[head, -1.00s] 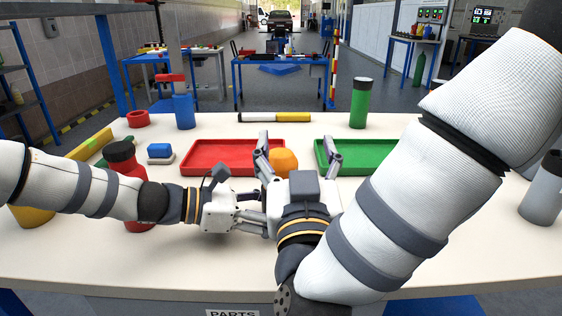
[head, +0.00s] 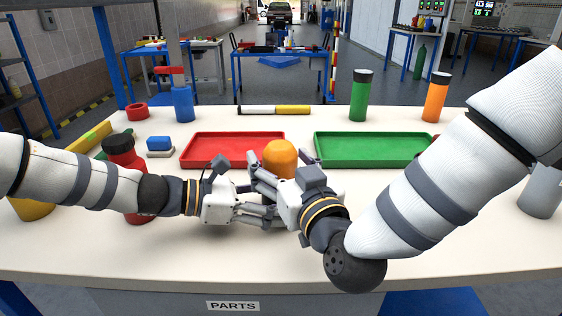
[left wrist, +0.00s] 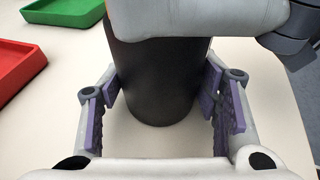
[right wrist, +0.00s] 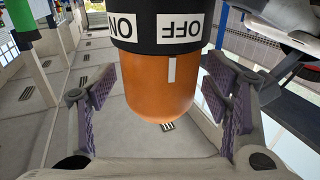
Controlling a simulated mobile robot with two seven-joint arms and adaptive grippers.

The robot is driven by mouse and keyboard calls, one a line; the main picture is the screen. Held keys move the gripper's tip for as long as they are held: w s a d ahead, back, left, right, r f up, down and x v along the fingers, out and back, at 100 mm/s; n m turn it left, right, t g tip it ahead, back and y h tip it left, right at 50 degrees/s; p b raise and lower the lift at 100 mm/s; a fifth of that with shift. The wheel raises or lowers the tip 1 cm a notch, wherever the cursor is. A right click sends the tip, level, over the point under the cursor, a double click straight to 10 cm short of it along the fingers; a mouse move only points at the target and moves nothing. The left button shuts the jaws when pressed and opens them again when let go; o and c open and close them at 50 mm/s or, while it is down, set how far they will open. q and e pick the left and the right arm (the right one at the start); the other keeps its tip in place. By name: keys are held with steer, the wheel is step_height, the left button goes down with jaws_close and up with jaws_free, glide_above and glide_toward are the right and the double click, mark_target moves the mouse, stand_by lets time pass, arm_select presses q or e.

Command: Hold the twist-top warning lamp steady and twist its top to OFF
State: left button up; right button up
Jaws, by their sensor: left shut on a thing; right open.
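The warning lamp stands upright on the table, with an orange domed top (head: 280,157) and a black body (left wrist: 155,80). My left gripper (left wrist: 162,95) is shut on the black body, low down from the left. In the right wrist view the orange top (right wrist: 160,88) shows a white mark beside the black collar (right wrist: 136,38), which carries ON and OFF labels. The mark lines up with the OFF label, a little to one side of its middle. My right gripper (right wrist: 165,95) is open, with one finger on each side of the orange top and visible gaps.
A red tray (head: 190,160) and a green tray (head: 325,160) lie behind the lamp. A red bottle (head: 118,145) stands left, near my left arm. A green bottle (head: 361,97), an orange bottle (head: 436,98) and a grey bottle (head: 542,190) stand right. The front table strip is clear.

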arm_select(q)
steer(key=shift+f, duration=0.1)
arm_select(e)
steer(key=c, duration=1.2)
steer(key=shift+m+t+h, duration=0.3)
steer(key=shift+m+h, duration=0.4)
steer(key=shift+h, duration=0.3)
steer(key=o, duration=1.2)
steer(key=v, duration=1.2)
steer(key=shift+f, duration=0.1)
